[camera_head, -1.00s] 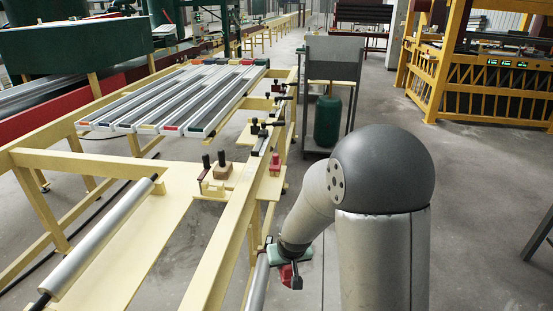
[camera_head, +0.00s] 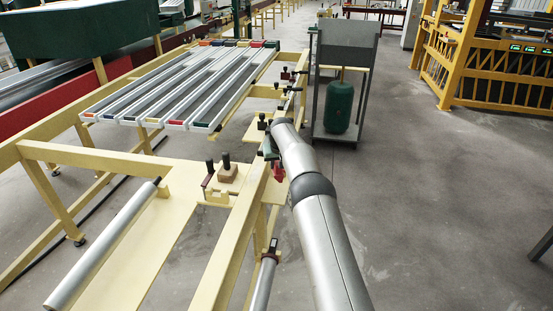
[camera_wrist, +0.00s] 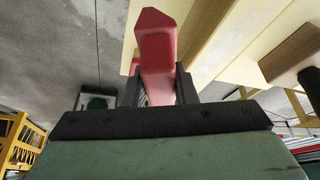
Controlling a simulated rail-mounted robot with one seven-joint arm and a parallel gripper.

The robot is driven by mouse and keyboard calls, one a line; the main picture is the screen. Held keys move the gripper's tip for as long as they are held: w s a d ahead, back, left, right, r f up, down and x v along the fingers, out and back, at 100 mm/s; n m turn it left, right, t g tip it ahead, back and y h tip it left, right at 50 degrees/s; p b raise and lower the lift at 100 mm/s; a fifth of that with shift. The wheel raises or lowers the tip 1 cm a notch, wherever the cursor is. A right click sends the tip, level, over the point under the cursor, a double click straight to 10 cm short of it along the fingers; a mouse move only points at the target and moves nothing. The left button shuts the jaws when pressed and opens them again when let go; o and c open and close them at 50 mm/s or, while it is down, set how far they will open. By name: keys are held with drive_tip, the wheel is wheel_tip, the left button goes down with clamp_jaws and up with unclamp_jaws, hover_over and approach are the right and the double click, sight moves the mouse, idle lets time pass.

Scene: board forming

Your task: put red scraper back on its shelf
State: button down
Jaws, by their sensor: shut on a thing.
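The red scraper (camera_wrist: 157,45) is held between the two dark fingers of my gripper (camera_wrist: 158,88) in the wrist view, its red end sticking out beyond the fingertips. In the head view my gripper (camera_head: 272,157) is at the right side of the long yellow rail, close to it. A red patch shows just below the gripper there; I cannot tell whether it is the held scraper or a thing behind. A small yellow shelf (camera_head: 273,191) juts out from the rail below the gripper, partly hidden by my arm.
A brown block with a dark handle (camera_head: 228,173) stands on a yellow ledge left of the rail. It seems to show in the wrist view (camera_wrist: 288,55). A grey cart with a green tank (camera_head: 337,108) stands behind right.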

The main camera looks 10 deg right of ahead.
drive_tip(key=shift+w+a+r, duration=0.1)
drive_tip(key=shift+w, duration=0.1)
idle(0.4)
drive_tip(key=shift+f+b, duration=2.7)
drive_tip(key=shift+f, duration=1.25)
drive_tip(key=shift+f, duration=0.35)
drive_tip(key=c, duration=0.8)
unclamp_jaws()
drive_tip(key=shift+s, duration=0.1)
drive_tip(key=shift+o, duration=0.2)
drive_tip(key=b+v, duration=0.3)
drive_tip(key=v, duration=1.4)
drive_tip(key=shift+s+r+b, duration=0.15)
drive_tip(key=shift+b, duration=0.2)
